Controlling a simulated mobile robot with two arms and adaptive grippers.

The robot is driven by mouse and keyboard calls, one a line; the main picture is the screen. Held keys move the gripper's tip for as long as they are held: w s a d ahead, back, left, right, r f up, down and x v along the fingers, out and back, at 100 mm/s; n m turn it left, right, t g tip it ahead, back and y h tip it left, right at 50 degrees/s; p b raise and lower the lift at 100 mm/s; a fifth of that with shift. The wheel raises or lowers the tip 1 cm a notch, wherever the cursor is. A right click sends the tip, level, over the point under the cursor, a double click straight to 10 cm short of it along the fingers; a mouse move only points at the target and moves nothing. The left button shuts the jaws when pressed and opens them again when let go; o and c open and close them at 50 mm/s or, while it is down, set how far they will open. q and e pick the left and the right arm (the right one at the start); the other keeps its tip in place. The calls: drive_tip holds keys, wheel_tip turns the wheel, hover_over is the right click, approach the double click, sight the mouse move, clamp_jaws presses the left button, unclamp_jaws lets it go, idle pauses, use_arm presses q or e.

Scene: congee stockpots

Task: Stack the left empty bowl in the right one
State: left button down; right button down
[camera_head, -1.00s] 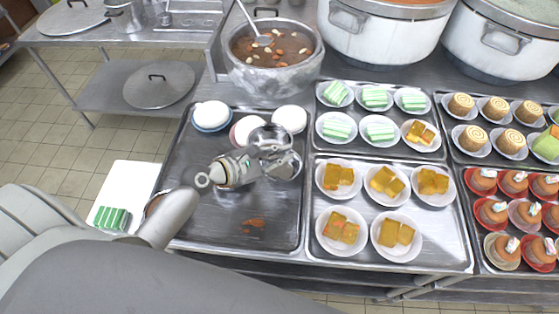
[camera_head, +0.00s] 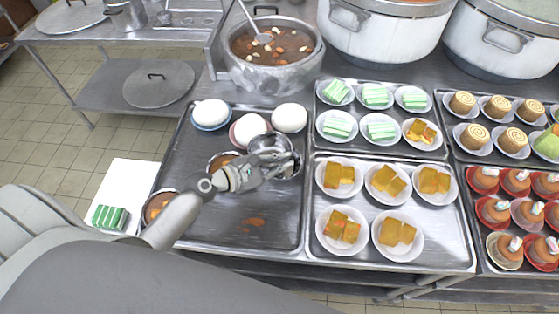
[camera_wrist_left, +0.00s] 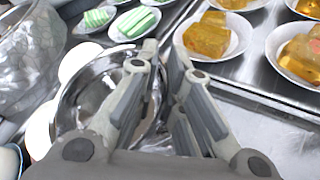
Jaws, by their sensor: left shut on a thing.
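My left gripper (camera_head: 279,164) is over the tray and shut on the rim of a shiny steel bowl (camera_head: 267,142). In the left wrist view my left gripper (camera_wrist_left: 162,85) has the steel bowl (camera_wrist_left: 88,85) at its fingers, on the left side. A second steel bowl (camera_head: 290,172) shows just below and right of the held one, partly covered by the fingers. The two bowls overlap in the head view; I cannot tell whether one is inside the other. My right gripper is not in view.
The dark tray (camera_head: 200,225) also holds white domed items (camera_head: 211,112) at the back and filled bowls (camera_head: 157,205) at the left. A soup pot (camera_head: 272,58) stands behind. Trays of plated cakes (camera_head: 340,178) lie at the right. The tray's front is mostly clear.

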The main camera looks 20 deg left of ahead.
use_arm(q)
drive_tip(key=c, duration=1.5)
unclamp_jaws()
drive_tip(key=shift+c, duration=0.2)
drive_tip(key=shift+r, duration=0.1)
drive_tip(key=shift+r, duration=0.2)
drive_tip(key=shift+r+p, duration=0.45)
drive_tip(key=shift+p, duration=0.05)
drive_tip(key=b+v, duration=0.3)
drive_tip(key=v, duration=0.9)
drive_tip(key=shift+f, duration=0.1)
